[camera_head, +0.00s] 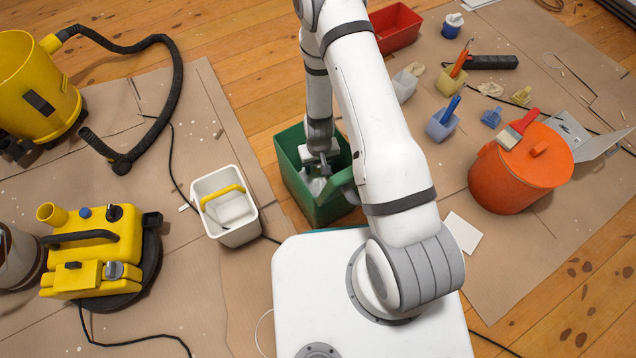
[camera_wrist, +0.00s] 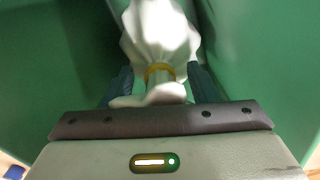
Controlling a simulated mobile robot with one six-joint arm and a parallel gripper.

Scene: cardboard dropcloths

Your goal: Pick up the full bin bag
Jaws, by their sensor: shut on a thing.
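The full bin bag (camera_wrist: 160,30) is whitish and gathered at a neck with a yellow tie, seen in the wrist view. My gripper (camera_wrist: 160,82) is shut on the neck near the tie, one dark finger on each side. In the head view my gripper (camera_head: 318,166) reaches down into a green bin (camera_head: 303,192), and a pale part of the bag (camera_head: 316,186) shows below it. The green walls surround the bag in the wrist view. The bag's lower part is hidden, so I cannot tell whether it touches the bin's floor.
A white bucket with a yellow handle (camera_head: 226,207) stands left of the green bin. A red bin (camera_head: 396,27) is behind, and an orange lidded bucket (camera_head: 510,180) is to the right. Yellow vacuum machines (camera_head: 95,250) stand at left. Cables cross the cardboard sheets.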

